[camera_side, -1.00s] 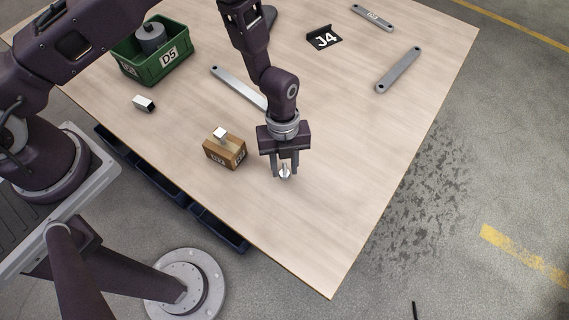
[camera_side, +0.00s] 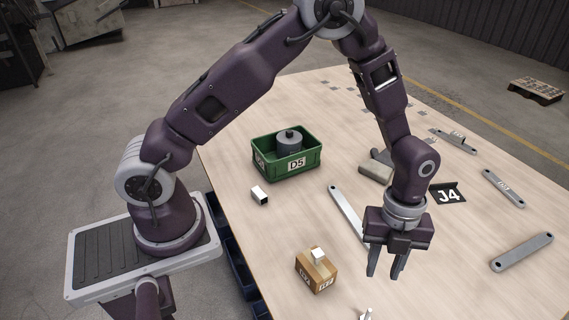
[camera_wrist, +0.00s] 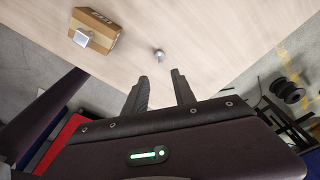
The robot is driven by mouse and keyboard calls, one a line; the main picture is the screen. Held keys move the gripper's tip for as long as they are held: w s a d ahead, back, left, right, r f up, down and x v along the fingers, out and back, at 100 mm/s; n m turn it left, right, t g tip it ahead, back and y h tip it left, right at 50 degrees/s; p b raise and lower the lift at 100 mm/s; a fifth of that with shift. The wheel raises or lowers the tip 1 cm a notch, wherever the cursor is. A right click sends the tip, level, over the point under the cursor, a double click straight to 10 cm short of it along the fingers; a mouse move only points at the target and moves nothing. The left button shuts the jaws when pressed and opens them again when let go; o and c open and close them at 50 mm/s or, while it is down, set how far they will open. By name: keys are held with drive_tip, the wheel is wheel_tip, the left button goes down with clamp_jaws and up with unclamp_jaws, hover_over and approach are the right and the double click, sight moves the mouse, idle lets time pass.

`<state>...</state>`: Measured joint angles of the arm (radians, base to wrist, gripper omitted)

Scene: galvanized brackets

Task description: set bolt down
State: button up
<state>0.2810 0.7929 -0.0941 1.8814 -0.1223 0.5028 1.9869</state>
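The bolt (camera_side: 366,314) is on the wooden table, partly cut off by the bottom edge of the side view. In the wrist view the bolt (camera_wrist: 159,55) shows its round grey head, just beyond my fingertips. My gripper (camera_side: 384,276) is open and empty, pointing down above the table, apart from the bolt. Its two spread fingers (camera_wrist: 160,76) also show in the wrist view with nothing between them.
A cardboard box (camera_side: 316,270) with a small pale block (camera_side: 318,255) on top stands left of the bolt. A green D5 bin (camera_side: 287,165) holds a grey cylinder. A flat metal bar (camera_side: 346,214) lies behind my gripper.

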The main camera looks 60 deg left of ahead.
drive_tip(key=s+a+r+n+t, duration=0.2)
drive_tip(key=a+r+n, duration=0.25)
drive_tip(key=r, duration=0.45)
drive_tip(key=s+a+r+n+t, duration=0.15)
drive_tip(key=a+r+n, duration=0.35)
drive_tip(key=r, duration=0.5)
drive_tip(key=s+a+r+n+t, duration=0.1)
drive_tip(key=s+a+r+n, duration=0.2)
drive_tip(key=s+n, duration=0.5)
drive_tip(key=s+a+r+n+t+y, duration=0.1)
drive_tip(key=s+a+r+n+t, duration=0.1)
drive_tip(key=s+n, duration=0.6)
drive_tip(key=shift+a+r, duration=0.6)
drive_tip(key=shift+r, duration=0.15)
